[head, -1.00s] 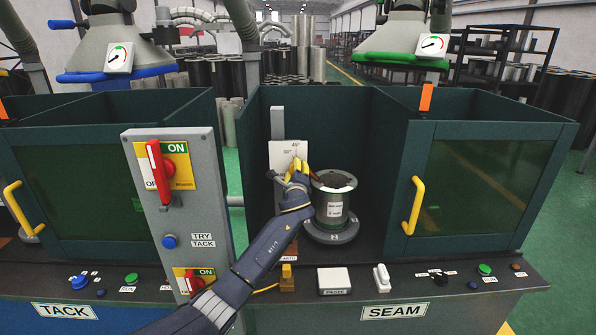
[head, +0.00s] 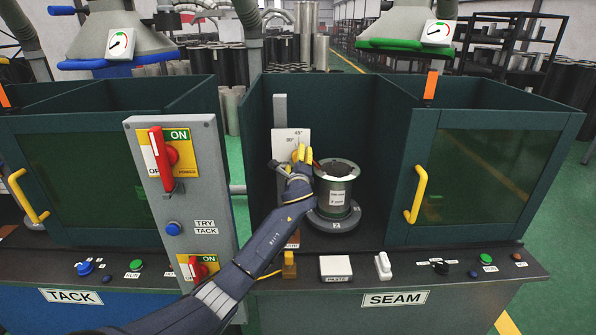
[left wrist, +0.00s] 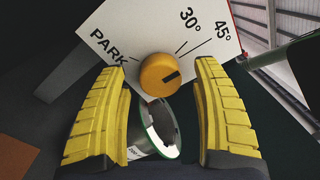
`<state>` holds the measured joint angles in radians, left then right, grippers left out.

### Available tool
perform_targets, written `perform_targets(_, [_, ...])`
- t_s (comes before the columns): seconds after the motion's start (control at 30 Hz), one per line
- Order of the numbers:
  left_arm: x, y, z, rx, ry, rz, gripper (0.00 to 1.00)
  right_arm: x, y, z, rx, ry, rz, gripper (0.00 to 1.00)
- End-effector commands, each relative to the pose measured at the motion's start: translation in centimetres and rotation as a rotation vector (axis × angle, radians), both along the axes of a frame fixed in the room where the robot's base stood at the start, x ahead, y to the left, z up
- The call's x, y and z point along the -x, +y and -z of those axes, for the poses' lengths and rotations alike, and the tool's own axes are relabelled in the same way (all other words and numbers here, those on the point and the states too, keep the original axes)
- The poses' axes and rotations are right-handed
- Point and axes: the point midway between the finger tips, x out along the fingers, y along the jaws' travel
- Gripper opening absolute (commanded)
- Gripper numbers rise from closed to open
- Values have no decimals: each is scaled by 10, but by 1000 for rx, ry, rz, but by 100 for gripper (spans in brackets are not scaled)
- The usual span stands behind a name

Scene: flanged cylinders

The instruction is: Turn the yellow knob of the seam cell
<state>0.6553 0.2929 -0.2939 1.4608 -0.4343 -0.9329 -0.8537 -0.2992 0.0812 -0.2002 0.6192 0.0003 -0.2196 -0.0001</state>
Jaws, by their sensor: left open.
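The yellow knob (left wrist: 160,75) sits on a white dial plate (left wrist: 150,40) marked PARK, 30° and 45°. The knob's black mark points right and slightly up in the left wrist view; I cannot tell if it meets a label. My left gripper (left wrist: 161,68) is open, with one yellow finger on each side of the knob and visible gaps to it. In the head view the left gripper (head: 300,154) is in front of the plate (head: 289,138) in the seam cell (head: 395,299) and hides the knob.
A flanged cylinder (head: 336,190) stands upright on a round turntable (head: 334,220) just right of the gripper. The cell's glass door (head: 490,180) with yellow handle (head: 416,194) is further right. A grey switch panel (head: 202,150) stands left of my arm.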

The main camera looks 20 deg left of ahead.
Motion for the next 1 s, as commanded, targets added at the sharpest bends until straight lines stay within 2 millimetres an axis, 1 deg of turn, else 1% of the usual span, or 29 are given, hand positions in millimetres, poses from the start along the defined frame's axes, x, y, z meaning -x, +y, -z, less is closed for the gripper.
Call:
perform_targets(0.4, [61,-29,3,3,0,2,67,0,1,0,-1,0,0,100])
perform_targets(0.6, [83,-38,3,1,1,0,67,0,1,0,-1,0,0,100])
perform_targets(0.8, [94,-42,3,2,1,-1,67,0,1,0,-1,0,0,100])
perform_targets(1.0, [96,-43,3,1,0,0,67,0,1,0,-1,0,0,100])
